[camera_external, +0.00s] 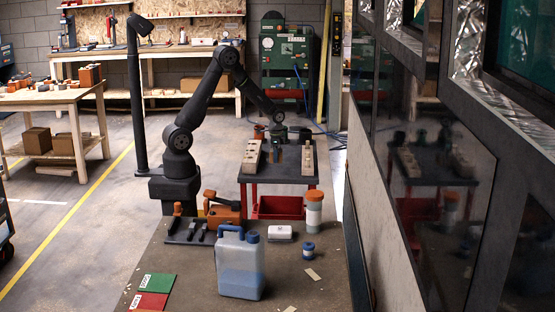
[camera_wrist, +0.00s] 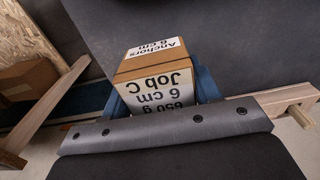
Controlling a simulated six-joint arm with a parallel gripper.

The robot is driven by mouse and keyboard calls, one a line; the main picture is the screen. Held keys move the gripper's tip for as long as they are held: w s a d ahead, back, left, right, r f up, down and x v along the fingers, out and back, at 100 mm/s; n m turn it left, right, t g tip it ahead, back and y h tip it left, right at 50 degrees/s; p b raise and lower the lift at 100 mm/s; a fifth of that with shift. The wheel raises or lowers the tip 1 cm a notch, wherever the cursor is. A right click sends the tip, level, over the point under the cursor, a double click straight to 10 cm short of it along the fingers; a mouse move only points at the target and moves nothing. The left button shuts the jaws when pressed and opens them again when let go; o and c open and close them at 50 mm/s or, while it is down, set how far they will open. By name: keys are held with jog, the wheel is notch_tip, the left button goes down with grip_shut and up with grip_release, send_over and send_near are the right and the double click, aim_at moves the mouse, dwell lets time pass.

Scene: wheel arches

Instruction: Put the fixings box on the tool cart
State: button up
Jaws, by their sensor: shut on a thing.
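The fixings box (camera_wrist: 150,68) is a small brown cardboard box with white labels reading "Anchors 6 cm", "650 g" and "Job C". My gripper (camera_wrist: 161,92) is shut on it, with a blue finger on each side in the wrist view. The tool cart (camera_external: 270,178) has a dark top, red legs and a red tray below. In the external view my gripper (camera_external: 279,136) is over the far part of the cart top, between two wooden rails. The box is hard to make out there. I cannot tell whether it touches the dark top (camera_wrist: 225,45).
Wooden rails (camera_external: 251,155) (camera_external: 308,157) stand along the left and right sides of the cart top. A nearer bench (camera_external: 190,265) holds a blue-capped jug (camera_external: 240,268), an orange-capped container (camera_external: 314,212) and tools. A dark glossy panel (camera_external: 430,180) stands to the right.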

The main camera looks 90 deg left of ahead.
aim_at(276, 169)
jog(key=shift+a+f, duration=0.3)
jog(key=shift+a, duration=0.25)
jog(key=shift+f, duration=1.95)
jog(key=shift+f, duration=0.2)
jog(key=o, duration=1.5)
notch_tip(276, 169, up, 12)
jog(key=shift+r, duration=0.2)
jog(key=shift+f, duration=0.1)
